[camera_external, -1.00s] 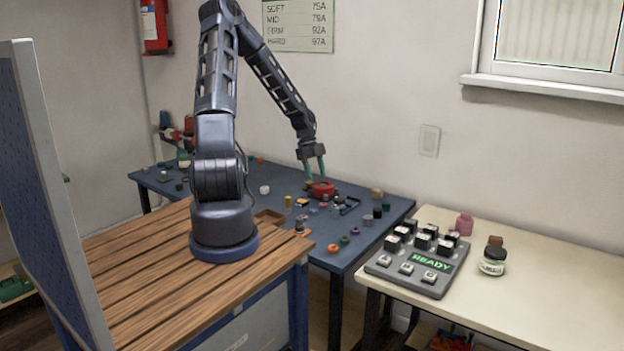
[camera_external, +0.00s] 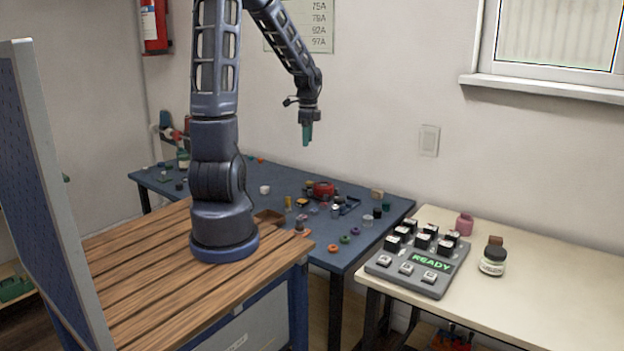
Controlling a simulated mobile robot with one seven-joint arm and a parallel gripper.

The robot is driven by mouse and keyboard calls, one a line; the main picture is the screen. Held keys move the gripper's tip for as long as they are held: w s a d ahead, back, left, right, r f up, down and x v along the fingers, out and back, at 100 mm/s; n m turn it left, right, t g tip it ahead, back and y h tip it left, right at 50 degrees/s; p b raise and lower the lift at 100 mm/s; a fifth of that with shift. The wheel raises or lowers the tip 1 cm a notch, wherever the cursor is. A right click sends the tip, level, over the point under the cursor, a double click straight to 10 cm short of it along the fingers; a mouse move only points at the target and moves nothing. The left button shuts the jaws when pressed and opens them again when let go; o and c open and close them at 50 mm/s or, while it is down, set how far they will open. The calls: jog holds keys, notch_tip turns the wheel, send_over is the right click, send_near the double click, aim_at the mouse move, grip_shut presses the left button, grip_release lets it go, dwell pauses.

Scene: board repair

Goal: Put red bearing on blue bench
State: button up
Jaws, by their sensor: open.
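A red piece (camera_external: 321,189) lies toward the back right of the blue bench (camera_external: 240,190), among small parts. It is the most clearly red item on the bench; it is too small to tell surely whether it is the red bearing. My gripper (camera_external: 307,140) points down with its teal fingers well above the bench, near the back wall. It is open and no object shows between the fingers, which overlap from this side.
Small parts in several colours crowd the bench around the red piece, with an orange ring (camera_external: 332,248) near the front edge.

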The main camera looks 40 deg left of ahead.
jog(key=s+d+r+n+t, duration=0.2)
jog(key=s+r+n, duration=0.4)
jog(key=s+r, duration=0.2)
jog(key=s+d+r+n+t, duration=0.2)
jog(key=s+r+n, duration=0.5)
jog(key=s, duration=0.5)
notch_tip(320, 180, up, 2)
jog(key=shift+s+r+t, duration=0.1)
jog(key=shift+s+t, duration=0.3)
